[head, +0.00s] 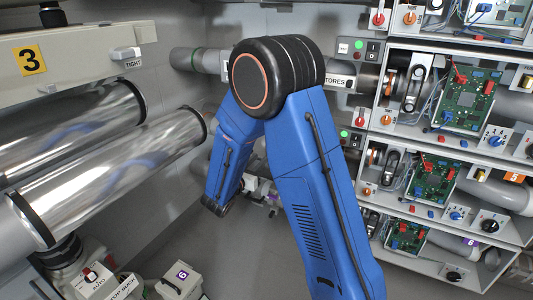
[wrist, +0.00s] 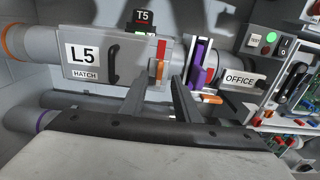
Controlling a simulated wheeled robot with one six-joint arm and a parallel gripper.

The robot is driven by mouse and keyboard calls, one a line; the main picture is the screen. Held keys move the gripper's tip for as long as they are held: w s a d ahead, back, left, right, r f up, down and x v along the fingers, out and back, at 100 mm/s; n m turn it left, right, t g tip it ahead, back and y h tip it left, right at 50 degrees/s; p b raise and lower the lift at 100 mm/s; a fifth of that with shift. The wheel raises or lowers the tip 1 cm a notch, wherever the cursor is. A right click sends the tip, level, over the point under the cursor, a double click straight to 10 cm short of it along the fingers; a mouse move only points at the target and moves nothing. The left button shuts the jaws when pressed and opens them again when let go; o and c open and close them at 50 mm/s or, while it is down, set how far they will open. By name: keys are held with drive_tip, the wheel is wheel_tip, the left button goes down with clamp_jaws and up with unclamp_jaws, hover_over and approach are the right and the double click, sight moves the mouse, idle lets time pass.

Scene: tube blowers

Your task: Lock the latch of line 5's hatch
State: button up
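In the wrist view, line 5's hatch (wrist: 108,62) is a grey panel on a pipe, marked "L5 HATCH", with a black handle (wrist: 112,64). It lies flat against its housing as far as I can tell. At its right edge is the latch, a red upright piece (wrist: 162,48) with an orange part (wrist: 153,68) below it. My gripper (wrist: 166,76) is open, its two dark fingers apart and reaching up toward the latch. The left fingertip overlaps the orange part in the picture; I cannot tell whether they touch. In the head view my arm hides the gripper and this hatch.
Right of the latch are a purple gate (wrist: 197,76) with an orange tab (wrist: 211,99) and an "OFFICE" label (wrist: 240,78). A "T5" display (wrist: 143,19) stands above.

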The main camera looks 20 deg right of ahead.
drive_tip(key=x, duration=0.7)
drive_tip(key=shift+w+d, duration=0.1)
drive_tip(key=shift+c, duration=0.6)
clamp_jaws()
